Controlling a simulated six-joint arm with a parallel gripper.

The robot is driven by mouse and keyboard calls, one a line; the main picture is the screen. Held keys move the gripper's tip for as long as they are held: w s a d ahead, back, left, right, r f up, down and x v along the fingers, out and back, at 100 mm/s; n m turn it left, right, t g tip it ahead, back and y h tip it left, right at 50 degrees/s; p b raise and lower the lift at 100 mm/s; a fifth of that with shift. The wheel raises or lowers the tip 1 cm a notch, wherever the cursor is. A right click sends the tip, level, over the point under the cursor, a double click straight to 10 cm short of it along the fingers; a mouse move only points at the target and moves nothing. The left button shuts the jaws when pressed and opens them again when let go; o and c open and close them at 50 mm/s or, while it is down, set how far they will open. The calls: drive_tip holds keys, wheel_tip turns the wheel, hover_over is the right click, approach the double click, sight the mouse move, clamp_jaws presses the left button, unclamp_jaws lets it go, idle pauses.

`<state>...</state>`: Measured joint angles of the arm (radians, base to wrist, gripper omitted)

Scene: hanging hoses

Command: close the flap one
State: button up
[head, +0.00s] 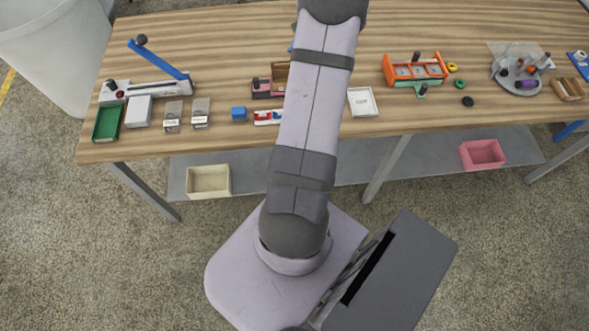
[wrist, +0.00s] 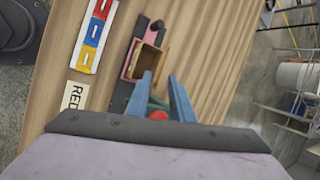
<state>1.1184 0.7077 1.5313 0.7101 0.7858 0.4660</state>
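In the wrist view, my gripper (wrist: 160,76) shows two blue fingers spread apart with a gap between them. They point toward a small open wooden box (wrist: 151,60) on a dark base, with a pink part (wrist: 131,56) and a dark knob beside it. In the head view the brown box (head: 281,72) and pink part (head: 262,93) are partly hidden behind my arm. I cannot clearly tell which part is the flap, or whether the fingers touch the box. A red round thing (wrist: 157,115) shows between the finger bases.
A red, white, yellow and blue block strip (wrist: 94,34) and a "RED" label card (wrist: 74,96) lie near the box. In the head view, an orange-framed rack (head: 414,70), a white tray (head: 362,101) and a blue-handled lever device (head: 155,80) stand on the wooden table (head: 210,45).

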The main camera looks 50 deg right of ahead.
drive_tip(key=s+a+f+n+g, duration=0.1)
drive_tip(key=s+a+f+n, duration=0.1)
drive_tip(key=s+a, duration=0.1)
drive_tip(key=s+a+f+n+g+y, duration=0.1)
drive_tip(key=s+a+f+n, duration=0.1)
drive_tip(key=s+f, duration=0.1)
drive_tip(key=s+a+f+n+g+y, duration=0.1)
drive_tip(key=s+a+f+n, duration=0.1)
drive_tip(key=s+a+f, duration=0.1)
drive_tip(key=shift+s+a+g, duration=0.3)
drive_tip(key=shift+a, duration=0.05)
drive_tip(key=s+a+f+n+g+b, duration=0.1)
drive_tip(key=s+a+n+g, duration=0.1)
drive_tip(key=s+a, duration=0.3)
drive_tip(key=s+a+f+n+g+y+b, duration=0.1)
drive_tip(key=s+a+n, duration=0.4)
drive_tip(key=a, duration=0.7)
drive_tip(key=shift+s+a+g+b, duration=0.15)
drive_tip(key=shift+s+g+b, duration=0.2)
drive_tip(key=shift+g, duration=0.45)
drive_tip(key=shift+r, duration=0.1)
